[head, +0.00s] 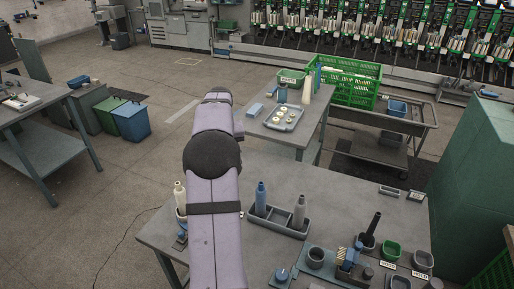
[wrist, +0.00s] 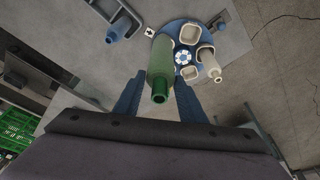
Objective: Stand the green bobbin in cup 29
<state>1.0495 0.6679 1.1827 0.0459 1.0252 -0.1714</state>
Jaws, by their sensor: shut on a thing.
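In the wrist view the green bobbin (wrist: 160,62) is between the two blue fingers of my gripper (wrist: 158,94), which is shut on it. Its narrow dark-green end points towards the camera. Its far end overlaps a round blue stand (wrist: 203,39) with several pale-rimmed cups; I cannot tell whether it touches or enters one. One cup holds a cream bobbin (wrist: 209,63). No cup number is legible, so I cannot tell which is cup 29. In the head view my arm hides the gripper and green bobbin; the cream bobbin (head: 180,195) shows left of it.
A dark tray (head: 277,223) holds a blue bobbin (head: 261,195) and a grey bobbin (head: 299,212) right of my arm. A black bobbin (head: 372,228), a green cup (head: 391,251) and a grey cup (head: 422,261) stand further right.

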